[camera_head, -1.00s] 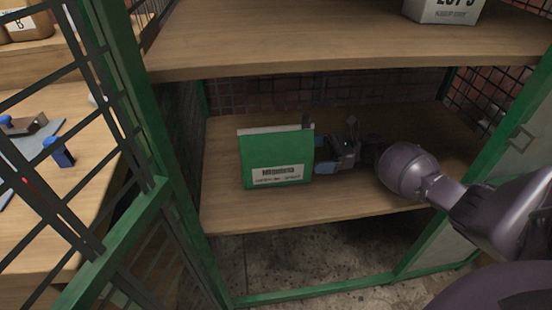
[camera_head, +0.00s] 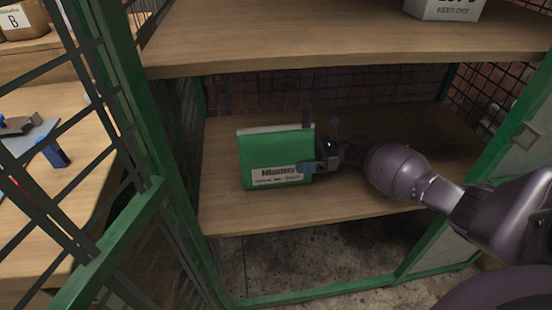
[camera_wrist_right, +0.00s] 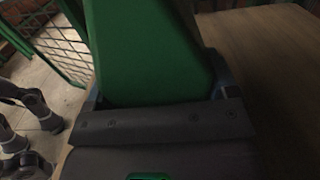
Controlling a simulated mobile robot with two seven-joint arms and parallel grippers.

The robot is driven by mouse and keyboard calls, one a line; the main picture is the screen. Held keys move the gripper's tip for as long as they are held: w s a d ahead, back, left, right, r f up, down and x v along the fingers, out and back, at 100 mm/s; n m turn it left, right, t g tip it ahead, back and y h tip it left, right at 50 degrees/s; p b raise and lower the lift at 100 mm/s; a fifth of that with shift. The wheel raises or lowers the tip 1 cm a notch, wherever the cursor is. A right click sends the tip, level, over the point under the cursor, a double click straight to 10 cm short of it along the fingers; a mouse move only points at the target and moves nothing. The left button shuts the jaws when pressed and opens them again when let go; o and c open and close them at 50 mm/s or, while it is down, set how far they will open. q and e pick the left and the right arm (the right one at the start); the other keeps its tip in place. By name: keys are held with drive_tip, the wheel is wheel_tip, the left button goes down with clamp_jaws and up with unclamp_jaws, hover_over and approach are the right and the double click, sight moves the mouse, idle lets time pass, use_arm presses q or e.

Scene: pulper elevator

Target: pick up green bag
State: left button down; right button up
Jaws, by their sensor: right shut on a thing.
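The green bag (camera_head: 272,160) stands upright on the lower wooden shelf (camera_head: 380,182), with a white top edge and a white label on its front. My right gripper (camera_head: 312,165) reaches in from the right and is shut on the bag's right side. In the right wrist view the green bag (camera_wrist_right: 145,50) fills the space between the fingers of my right gripper (camera_wrist_right: 155,85). The far finger is partly hidden behind the bag. My left gripper does not show.
An upper shelf (camera_head: 330,45) with a white box (camera_head: 443,8) runs close above my arm. A green mesh door (camera_head: 125,110) stands on the left, and a green frame post (camera_head: 490,180) on the right. The shelf is bare around the bag.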

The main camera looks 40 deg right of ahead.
drive_tip(key=c, duration=0.8)
drive_tip(key=shift+r, duration=0.1)
